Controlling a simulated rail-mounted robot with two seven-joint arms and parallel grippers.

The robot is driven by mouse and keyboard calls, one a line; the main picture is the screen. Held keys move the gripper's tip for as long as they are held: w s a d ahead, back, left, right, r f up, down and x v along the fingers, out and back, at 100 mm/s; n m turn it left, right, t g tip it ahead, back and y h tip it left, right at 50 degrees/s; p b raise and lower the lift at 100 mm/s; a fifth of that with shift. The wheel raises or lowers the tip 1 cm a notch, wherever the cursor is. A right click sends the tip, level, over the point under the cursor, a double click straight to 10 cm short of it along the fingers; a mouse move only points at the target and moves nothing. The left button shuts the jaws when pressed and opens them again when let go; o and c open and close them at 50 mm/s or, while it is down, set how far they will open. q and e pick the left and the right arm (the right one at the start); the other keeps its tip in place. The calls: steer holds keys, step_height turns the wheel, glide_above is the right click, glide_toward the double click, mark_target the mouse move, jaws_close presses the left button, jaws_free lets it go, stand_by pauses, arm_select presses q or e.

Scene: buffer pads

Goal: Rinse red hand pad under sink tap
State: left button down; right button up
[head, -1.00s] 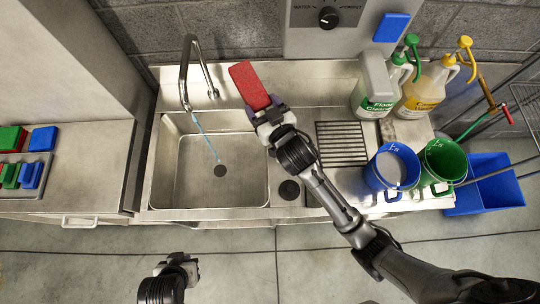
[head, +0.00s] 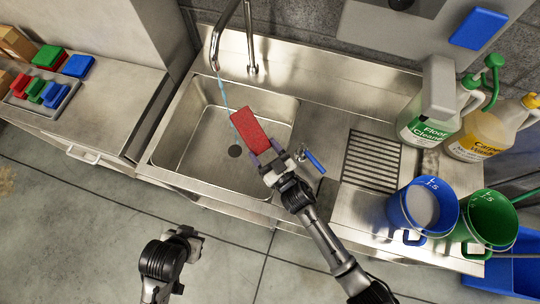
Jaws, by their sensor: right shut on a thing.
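The red hand pad (head: 249,130) is held over the right part of the steel sink basin (head: 190,145). My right gripper (head: 266,160) is shut on its near end. The sink tap (head: 248,40) is a curved metal spout at the back of the basin. A thin blue water stream (head: 223,92) falls from it and meets the pad's left corner in the picture; I cannot tell whether it wets the pad. My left gripper (head: 188,241) is away from the sink, low over the floor; its jaws are not clear.
A blue-handled lever (head: 314,161) is right of my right gripper, near a drain grate (head: 371,161). A blue bucket (head: 422,208), a green bucket (head: 488,219) and cleaner jugs (head: 432,105) stand right. A tray of coloured pads (head: 42,92) lies on the left counter.

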steer(key=b+x, duration=0.1)
steer(key=x, duration=0.1)
steer(key=b+x, duration=0.1)
steer(key=x, duration=0.2)
steer(key=f+b+x, duration=0.1)
steer(key=x, duration=0.2)
steer(key=shift+w+a, duration=0.1)
steer(key=shift+w, duration=0.05)
steer(key=shift+b+x, duration=0.5)
steer(key=shift+x, duration=0.65)
steer(key=shift+w+a, duration=0.1)
stand_by(0.5)
stand_by(0.7)
